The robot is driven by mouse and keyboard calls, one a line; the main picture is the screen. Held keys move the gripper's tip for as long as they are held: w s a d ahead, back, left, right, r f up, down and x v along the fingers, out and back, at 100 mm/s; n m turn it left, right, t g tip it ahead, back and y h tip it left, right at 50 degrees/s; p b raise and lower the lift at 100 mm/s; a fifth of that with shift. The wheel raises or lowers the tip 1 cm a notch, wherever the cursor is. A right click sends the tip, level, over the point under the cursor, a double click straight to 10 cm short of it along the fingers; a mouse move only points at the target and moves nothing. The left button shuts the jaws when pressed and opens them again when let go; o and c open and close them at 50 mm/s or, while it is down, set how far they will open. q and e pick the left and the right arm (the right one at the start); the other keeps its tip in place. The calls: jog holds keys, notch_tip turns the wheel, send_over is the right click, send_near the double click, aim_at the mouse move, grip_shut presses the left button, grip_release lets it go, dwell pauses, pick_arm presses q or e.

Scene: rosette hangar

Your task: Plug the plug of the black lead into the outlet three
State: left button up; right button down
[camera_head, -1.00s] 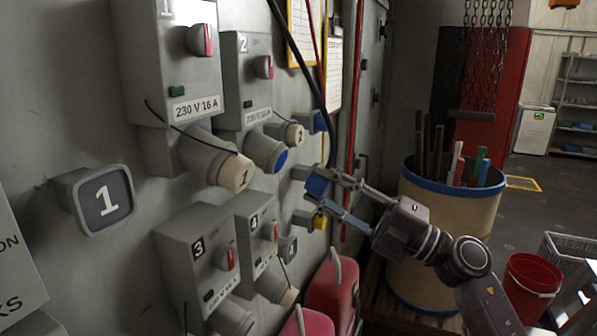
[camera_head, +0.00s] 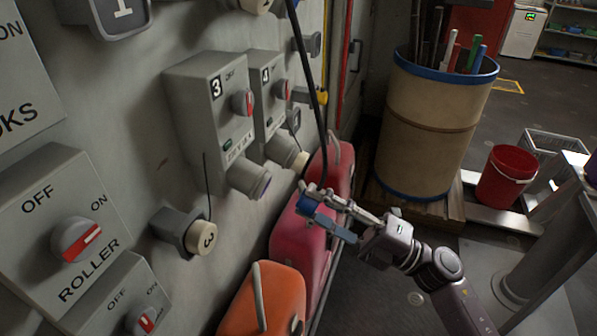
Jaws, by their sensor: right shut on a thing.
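Outlet three (camera_head: 249,178) is a grey tube that sticks out below the switch box marked 3 (camera_head: 210,100). Its open end shows a bluish face. My right gripper (camera_head: 318,207) is shut on the blue plug (camera_head: 306,205) of the black lead (camera_head: 317,95). It holds the plug in the air, to the right of and a little lower in the picture than outlet three, apart from it. The lead runs up from the plug past box 4. The fingers partly hide the plug. My left gripper is not in view.
Box 4 (camera_head: 266,90) stands close beside box 3. Red canisters (camera_head: 300,235) and an orange one (camera_head: 265,303) stand below. A blue-rimmed drum (camera_head: 430,125) stands at right.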

jog(key=shift+s+a+f, duration=0.1)
jog(key=shift+s+f, duration=0.35)
jog(key=shift+f, duration=0.15)
jog(key=shift+w+a+r+p, duration=0.25)
jog(key=shift+a+r+p, duration=0.05)
jog(key=shift+a, duration=0.25)
jog(key=shift+p+x, duration=0.3)
jog(key=shift+x, duration=0.6)
jog(key=shift+p+x, duration=0.3)
jog(key=shift+x, duration=0.95)
jog(key=shift+w+a+r, duration=0.1)
jog(key=shift+w+a, duration=0.1)
jog(key=shift+a, duration=0.3)
jog(key=c, duration=1.3)
grip_release()
jog(key=v, duration=1.2)
